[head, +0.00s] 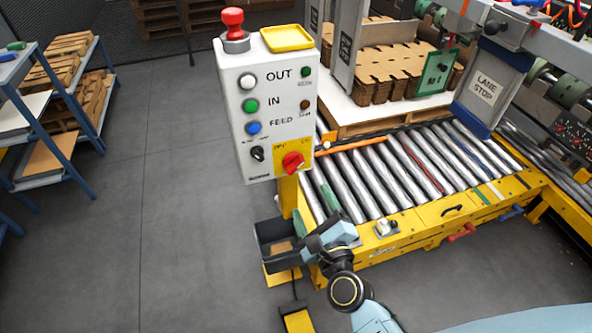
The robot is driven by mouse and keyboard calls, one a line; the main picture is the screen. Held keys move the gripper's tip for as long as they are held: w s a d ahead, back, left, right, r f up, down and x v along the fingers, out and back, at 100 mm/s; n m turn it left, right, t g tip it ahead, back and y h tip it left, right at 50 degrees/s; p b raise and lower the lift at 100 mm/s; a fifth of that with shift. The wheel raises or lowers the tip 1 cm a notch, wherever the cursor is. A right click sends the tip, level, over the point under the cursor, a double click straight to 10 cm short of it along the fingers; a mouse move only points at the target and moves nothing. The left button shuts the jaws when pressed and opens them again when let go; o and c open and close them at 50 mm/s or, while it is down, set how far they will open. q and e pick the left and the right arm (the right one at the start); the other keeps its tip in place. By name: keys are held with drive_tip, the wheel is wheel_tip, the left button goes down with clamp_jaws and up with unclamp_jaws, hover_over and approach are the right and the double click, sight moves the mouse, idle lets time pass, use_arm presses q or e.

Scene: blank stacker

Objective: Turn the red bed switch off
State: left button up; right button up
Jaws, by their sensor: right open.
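The red bed switch (293,162) is a rotary knob on a yellow plate at the lower right of the white control box (240,130). Its handle looks slanted, but the small lettering above it is too blurred to read its setting surely. My right gripper (314,210) is below and slightly right of the switch in the head view, near the left edge of the roller bed. Its green-tipped fingers are spread apart and empty, clear of the knob. My left gripper is not in view.
The box also carries a black selector (258,153), white, green and blue buttons, a red mushroom button (233,22) and a yellow tray (287,38). A dark bin (272,243) hangs below. The roller bed (400,170) lies right; open floor lies left.

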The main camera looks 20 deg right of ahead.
sight(295, 168)
drive_tip(key=w, duration=1.1)
drive_tip(key=shift+w+a, duration=0.25)
drive_tip(key=shift+w, duration=0.05)
drive_tip(key=c, duration=1)
